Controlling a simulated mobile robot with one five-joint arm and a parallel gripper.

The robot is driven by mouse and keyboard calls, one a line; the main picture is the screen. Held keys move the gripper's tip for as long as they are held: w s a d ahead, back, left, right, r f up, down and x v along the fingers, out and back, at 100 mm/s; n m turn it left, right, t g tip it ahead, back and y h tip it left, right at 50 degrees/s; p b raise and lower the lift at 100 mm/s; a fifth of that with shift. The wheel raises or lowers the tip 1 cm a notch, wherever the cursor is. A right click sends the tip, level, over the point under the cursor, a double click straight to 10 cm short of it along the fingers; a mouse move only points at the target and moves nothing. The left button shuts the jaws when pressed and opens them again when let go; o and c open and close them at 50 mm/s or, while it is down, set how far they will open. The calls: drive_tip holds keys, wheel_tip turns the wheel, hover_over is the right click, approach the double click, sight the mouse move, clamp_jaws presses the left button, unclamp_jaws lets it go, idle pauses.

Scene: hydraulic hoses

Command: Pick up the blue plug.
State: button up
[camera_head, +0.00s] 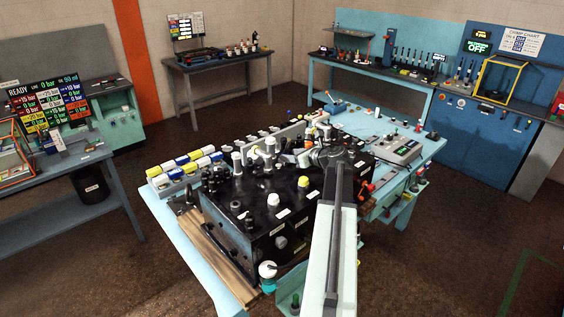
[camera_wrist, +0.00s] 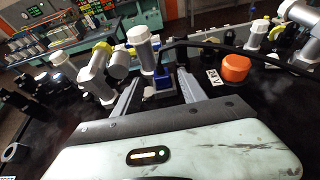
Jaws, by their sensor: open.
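The blue plug (camera_wrist: 163,80) shows in the wrist view as a small dark blue block, low on the black surface near the base of a white-capped cylinder (camera_wrist: 145,50). My gripper (camera_wrist: 160,80) is open, with one grey finger on each side of the blue plug. I cannot tell whether either finger touches it. In the head view my arm reaches over the black manifold block (camera_head: 235,230), and its end lies among the fittings. I cannot make out the blue plug there.
An orange cap (camera_wrist: 236,68) stands right of the fingers, beside a "24 V" label (camera_wrist: 214,77). A black hose (camera_wrist: 225,47) crosses behind the plug. Grey pipe fittings (camera_wrist: 97,75) crowd the left. The manifold stands on a light blue table (camera_head: 427,147).

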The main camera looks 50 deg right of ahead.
sight(285, 152)
drive_tip(key=b+x, duration=0.1)
drive_tip(key=x, duration=0.3)
drive_tip(key=shift+w+d+b, duration=0.1)
drive_tip(key=shift+w+b, duration=0.25)
drive_tip(key=shift+w, duration=0.05)
drive_tip(key=shift+s, duration=0.1)
drive_tip(key=shift+c, duration=0.9)
clamp_jaws()
drive_tip(key=shift+r, duration=0.2)
drive_tip(key=shift+r+p, duration=0.25)
drive_tip(key=shift+p, duration=0.25)
wheel_tip(285, 152, up, 3)
drive_tip(key=p, duration=0.3)
drive_tip(key=shift+r, duration=0.1)
drive_tip(key=s, duration=0.5)
drive_tip(key=s+a, duration=0.1)
drive_tip(key=s, duration=0.4)
drive_tip(key=s+r+p, duration=0.1)
drive_tip(key=s, duration=0.5)
drive_tip(key=shift+a, duration=0.35)
